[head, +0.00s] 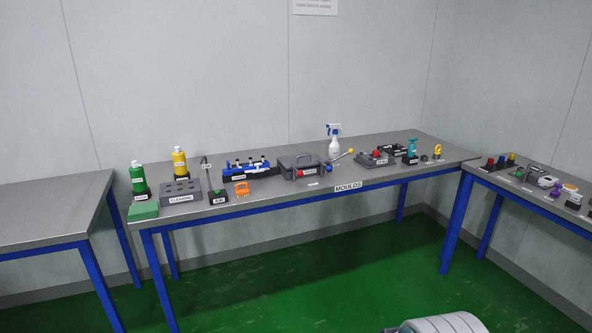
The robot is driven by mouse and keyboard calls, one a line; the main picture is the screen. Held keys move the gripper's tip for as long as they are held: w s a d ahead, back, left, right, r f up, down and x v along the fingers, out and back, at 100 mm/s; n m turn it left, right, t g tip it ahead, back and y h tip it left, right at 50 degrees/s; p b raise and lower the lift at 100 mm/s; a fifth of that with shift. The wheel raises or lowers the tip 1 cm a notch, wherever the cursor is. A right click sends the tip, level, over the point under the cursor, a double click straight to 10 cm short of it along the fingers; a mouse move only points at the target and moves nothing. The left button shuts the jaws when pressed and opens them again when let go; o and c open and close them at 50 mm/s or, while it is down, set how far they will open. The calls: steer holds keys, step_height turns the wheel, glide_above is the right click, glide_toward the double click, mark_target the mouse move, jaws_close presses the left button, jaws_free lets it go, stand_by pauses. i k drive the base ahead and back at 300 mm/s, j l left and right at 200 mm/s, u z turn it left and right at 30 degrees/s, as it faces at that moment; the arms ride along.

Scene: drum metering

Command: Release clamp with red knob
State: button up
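A grey block-shaped device (301,166) stands near the middle of the table labelled MOULDS. Another grey box (375,160) further right has a red knob-like top (376,153). A small red-topped piece (490,163) stands on the right table. At this size I cannot tell which of these is the clamp, or whether it is closed. My gripper is not in view.
The MOULDS table (270,201) also holds green (138,180) and yellow (180,163) bottles, a blue fixture (247,169), an orange piece (242,189) and a spray bottle (334,146). The left table (50,215) is bare. The green floor (300,275) in front is mostly open.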

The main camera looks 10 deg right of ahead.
mark_target(300, 173)
steer(key=i, duration=1.5)
steer(key=i+z, duration=0.1)
steer(key=i, duration=1.35)
